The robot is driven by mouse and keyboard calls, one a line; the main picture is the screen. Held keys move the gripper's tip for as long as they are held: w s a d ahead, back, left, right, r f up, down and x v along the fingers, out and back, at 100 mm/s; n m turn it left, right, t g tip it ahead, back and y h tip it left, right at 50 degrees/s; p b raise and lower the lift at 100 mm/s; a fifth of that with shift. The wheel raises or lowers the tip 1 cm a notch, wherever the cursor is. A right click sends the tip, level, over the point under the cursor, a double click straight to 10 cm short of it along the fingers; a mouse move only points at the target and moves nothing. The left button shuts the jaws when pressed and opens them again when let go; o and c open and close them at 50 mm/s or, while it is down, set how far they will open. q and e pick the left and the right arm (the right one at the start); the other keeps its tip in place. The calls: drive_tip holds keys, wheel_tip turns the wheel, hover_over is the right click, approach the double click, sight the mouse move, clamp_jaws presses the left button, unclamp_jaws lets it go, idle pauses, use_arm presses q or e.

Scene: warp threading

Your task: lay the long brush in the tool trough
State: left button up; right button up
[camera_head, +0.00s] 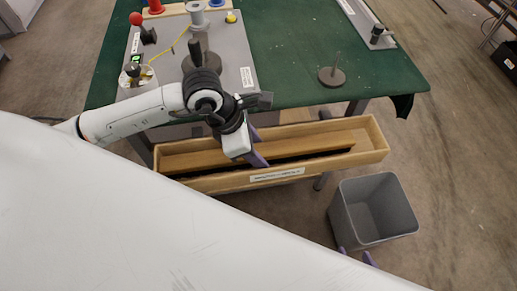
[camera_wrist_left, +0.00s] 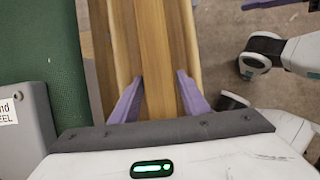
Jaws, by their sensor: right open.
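The long brush, with a pale wooden back (camera_head: 316,151) and dark bristles, is inside the walls of the wooden tool trough (camera_head: 377,142) at the table's front. Whether it rests on the trough's floor I cannot tell. My left gripper (camera_head: 256,148) reaches down over the middle of the trough. In the left wrist view the brush back (camera_wrist_left: 157,50) runs between the purple fingers of the left gripper (camera_wrist_left: 159,82); their tips are at its two sides, but firm contact is unclear. My right gripper (camera_head: 356,254) shows only two separated purple fingertips by the bin, open and empty.
A grey bin (camera_head: 375,210) stands on the floor right of the trough. The green table (camera_head: 290,60) carries a grey board (camera_head: 232,50) with spools and knobs, and a round base with a thin peg (camera_head: 332,76). The floor at the right is mostly clear.

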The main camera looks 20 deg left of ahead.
use_arm(q)
drive_tip(key=shift+r, duration=0.1)
drive_tip(key=shift+a+r, duration=0.1)
drive_tip(key=shift+r, duration=0.15)
drive_tip(key=v, duration=1.1)
drive_tip(key=shift+r, duration=0.25)
drive_tip(key=shift+s, duration=0.15)
